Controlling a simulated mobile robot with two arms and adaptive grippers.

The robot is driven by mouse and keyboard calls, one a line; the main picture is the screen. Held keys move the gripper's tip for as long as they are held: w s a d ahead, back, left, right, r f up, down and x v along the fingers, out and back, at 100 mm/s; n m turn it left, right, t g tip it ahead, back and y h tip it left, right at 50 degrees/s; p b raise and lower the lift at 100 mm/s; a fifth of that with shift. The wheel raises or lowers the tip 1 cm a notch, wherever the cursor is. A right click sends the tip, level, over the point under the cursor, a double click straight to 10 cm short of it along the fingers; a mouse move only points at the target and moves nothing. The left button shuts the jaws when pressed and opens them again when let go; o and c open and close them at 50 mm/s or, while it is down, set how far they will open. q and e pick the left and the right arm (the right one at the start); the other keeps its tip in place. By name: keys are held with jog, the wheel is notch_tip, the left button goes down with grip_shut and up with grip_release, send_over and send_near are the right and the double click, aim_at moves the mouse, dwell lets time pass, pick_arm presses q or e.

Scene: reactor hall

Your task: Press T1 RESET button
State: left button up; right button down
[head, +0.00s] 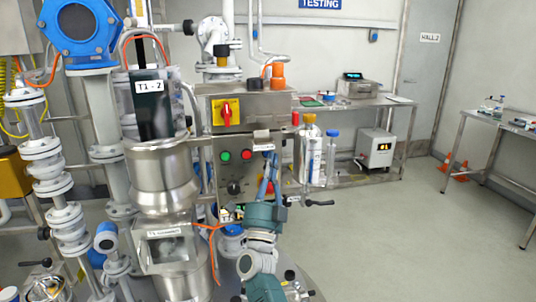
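A grey metal control box (240,135) stands in the middle of the head view. Its front has a green button (226,156), a red button (246,154) and a black knob (234,187) below them. The small labels on the box are too small to read, so I cannot tell which control is the T1 RESET button. My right gripper (268,172) is in front of the box's lower right part, right of the red button. Its fingers are small and seen end-on; contact with the box cannot be told. My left gripper is not in view.
A red rotary switch on a yellow plate (227,113) sits higher on the box. A steel vessel (163,178), labelled T1 - 2 above, and white pipes (60,185) crowd the left. Bottles (314,155) stand right of the box. The floor (410,240) at right is clear.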

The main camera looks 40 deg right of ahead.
jog(key=shift+w, duration=0.1)
jog(key=shift+w+d+b, duration=0.25)
jog(key=shift+w+b, duration=0.05)
jog(key=shift+w, duration=0.05)
jog(key=shift+w+d, duration=0.15)
jog(key=shift+w, duration=0.1)
dwell(0.8)
jog(key=shift+s, duration=0.15)
jog(key=shift+s+a, duration=0.4)
jog(key=shift+s, duration=0.15)
dwell(0.3)
jog(key=s+a+p, duration=0.1)
jog(key=s, duration=0.1)
jog(key=s+a+p, duration=0.1)
jog(key=s, duration=0.1)
jog(key=shift+s+a, duration=0.2)
